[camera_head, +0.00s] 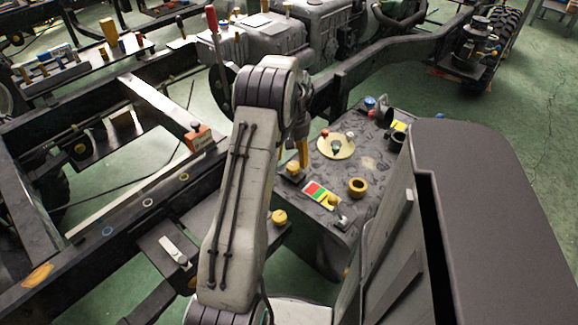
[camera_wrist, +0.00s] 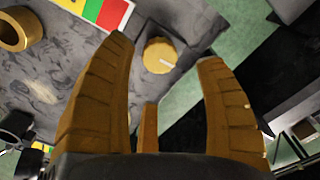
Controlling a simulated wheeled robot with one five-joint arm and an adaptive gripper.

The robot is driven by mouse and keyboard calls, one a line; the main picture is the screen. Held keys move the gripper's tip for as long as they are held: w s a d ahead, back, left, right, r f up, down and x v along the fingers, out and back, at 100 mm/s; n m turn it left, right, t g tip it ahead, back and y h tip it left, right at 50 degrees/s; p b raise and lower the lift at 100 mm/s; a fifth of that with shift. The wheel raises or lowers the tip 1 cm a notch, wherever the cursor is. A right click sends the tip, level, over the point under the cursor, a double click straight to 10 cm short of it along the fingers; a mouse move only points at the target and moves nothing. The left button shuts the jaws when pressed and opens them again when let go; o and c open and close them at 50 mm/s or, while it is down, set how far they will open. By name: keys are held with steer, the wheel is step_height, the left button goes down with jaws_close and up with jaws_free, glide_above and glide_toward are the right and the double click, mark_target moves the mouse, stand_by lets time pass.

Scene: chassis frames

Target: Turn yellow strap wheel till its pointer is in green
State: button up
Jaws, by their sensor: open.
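A round yellow knob (camera_head: 293,168) is on the near left part of the dark box top, close to my gripper. In the wrist view this knob (camera_wrist: 158,57) has a short pale pointer-like line on its face. A red, yellow and green strip (camera_wrist: 98,10) lies beside it, partly cut off; the strip also shows in the head view (camera_head: 321,195). Whether this knob is the strap wheel I cannot tell for sure. My gripper (camera_wrist: 170,50) is open, with the knob seen between its fingers and not visibly touched. In the head view my arm hides most of the gripper.
A tall grey panel (camera_head: 480,200) stands close on the right. Dark chassis rails (camera_head: 90,240) run on the left. Green floor (camera_head: 530,130) is open at right.

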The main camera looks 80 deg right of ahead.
mark_target(293, 165)
steer(key=shift+f, duration=2.45)
steer(key=shift+o, duration=0.2)
steer(key=c, duration=1.2)
